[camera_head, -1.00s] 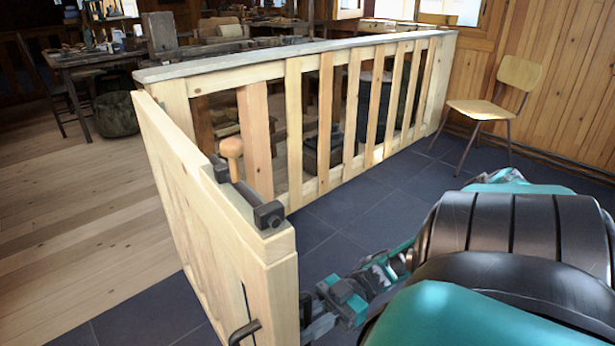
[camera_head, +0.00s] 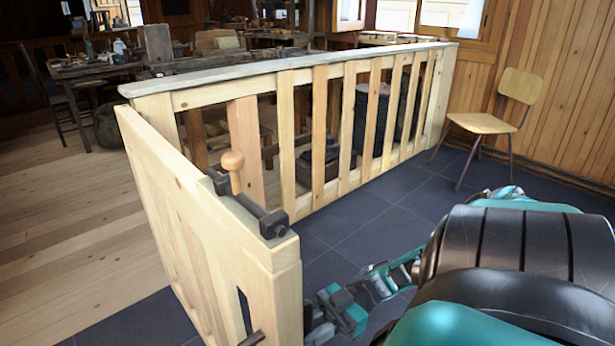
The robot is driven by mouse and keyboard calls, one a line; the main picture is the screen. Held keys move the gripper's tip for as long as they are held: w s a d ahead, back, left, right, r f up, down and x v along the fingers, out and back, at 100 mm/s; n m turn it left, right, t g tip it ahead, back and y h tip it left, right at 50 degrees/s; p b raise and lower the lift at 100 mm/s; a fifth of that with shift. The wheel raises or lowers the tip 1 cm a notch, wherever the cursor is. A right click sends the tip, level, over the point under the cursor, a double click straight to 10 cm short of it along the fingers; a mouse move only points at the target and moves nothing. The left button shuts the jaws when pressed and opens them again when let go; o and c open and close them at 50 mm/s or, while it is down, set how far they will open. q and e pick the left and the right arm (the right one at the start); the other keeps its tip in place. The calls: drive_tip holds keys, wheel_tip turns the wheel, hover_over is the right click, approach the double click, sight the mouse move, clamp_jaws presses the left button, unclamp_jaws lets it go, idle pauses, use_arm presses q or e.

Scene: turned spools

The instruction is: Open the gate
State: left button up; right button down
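The gate (camera_head: 190,220) is a pale slatted wooden panel in the left foreground. Its far end meets the end of the slatted fence (camera_head: 287,140), and it stands at an angle to the fence. A dark metal latch (camera_head: 250,208) with a round wooden knob (camera_head: 233,161) sits on its top edge. A dark handle (camera_head: 252,340) shows low on its face, cut by the frame's bottom edge. My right gripper (camera_head: 318,322) is low beside the gate's near end. Its fingertips are partly hidden, so contact and opening cannot be told. My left gripper is out of view.
A wooden chair (camera_head: 490,122) stands at the right by the plank wall. Dark tiled floor (camera_head: 370,225) lies open between gate, fence and chair. Planked floor (camera_head: 70,240) is clear left of the gate. A cluttered workbench (camera_head: 100,65) stands behind.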

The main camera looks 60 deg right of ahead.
drive_tip(key=shift+s, duration=0.1)
drive_tip(key=c, duration=1.1)
unclamp_jaws()
drive_tip(key=shift+c, duration=0.2)
drive_tip(key=shift+d, duration=0.1)
drive_tip(key=b+v, duration=0.1)
drive_tip(key=v, duration=1.1)
drive_tip(key=shift+d, duration=0.35)
drive_tip(key=shift+s, duration=0.1)
